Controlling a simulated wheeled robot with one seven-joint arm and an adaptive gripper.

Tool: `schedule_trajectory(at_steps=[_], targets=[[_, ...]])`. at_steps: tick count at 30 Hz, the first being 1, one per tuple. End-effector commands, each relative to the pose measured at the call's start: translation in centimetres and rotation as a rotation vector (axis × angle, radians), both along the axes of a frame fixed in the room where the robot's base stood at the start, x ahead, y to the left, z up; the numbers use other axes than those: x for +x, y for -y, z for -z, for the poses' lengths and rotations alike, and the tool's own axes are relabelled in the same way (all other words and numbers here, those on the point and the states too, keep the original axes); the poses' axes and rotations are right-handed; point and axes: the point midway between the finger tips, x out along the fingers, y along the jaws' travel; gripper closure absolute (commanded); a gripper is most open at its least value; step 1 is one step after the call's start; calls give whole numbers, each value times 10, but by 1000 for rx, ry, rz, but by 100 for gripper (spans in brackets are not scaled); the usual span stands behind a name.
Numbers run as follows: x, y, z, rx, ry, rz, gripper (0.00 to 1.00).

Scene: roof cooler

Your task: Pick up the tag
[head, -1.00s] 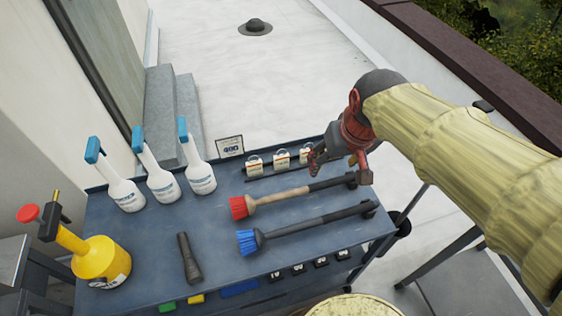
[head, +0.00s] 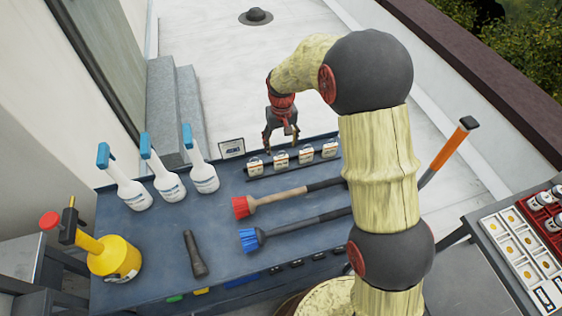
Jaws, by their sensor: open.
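Several small white tags stand in a row on a dark strip at the back of the blue-grey table (head: 150,240). From left to right I see a first tag (head: 255,167), a second tag (head: 281,160), a third tag (head: 306,155) and another at the right end (head: 330,149). I cannot tell which one the task means. My gripper (head: 281,148) points down, open and empty, with its fingertips just above or behind the second tag. The exact gap between fingers and tag is not clear.
White spray bottles (head: 167,184), a small sign (head: 231,148), a red brush (head: 280,198), a blue brush (head: 290,229), a black torch-like object (head: 195,254) and a yellow sprayer (head: 113,258) are on the table. A tray (head: 520,258) with red and white items lies at right.

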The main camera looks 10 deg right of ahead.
Motion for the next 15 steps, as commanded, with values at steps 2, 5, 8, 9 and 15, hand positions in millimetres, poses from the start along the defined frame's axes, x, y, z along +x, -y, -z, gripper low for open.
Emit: schedule_trajectory(at_steps=[2,5,8,9,15], targets=[[4,-4,9,-2,-11,-4,36],[6,-6,18,-4,-18,-7,36],[6,-6,29,-4,-19,-7,36],[6,-6,34,-4,-20,-7,36],[5,-5,49,-4,-18,-7,36]])
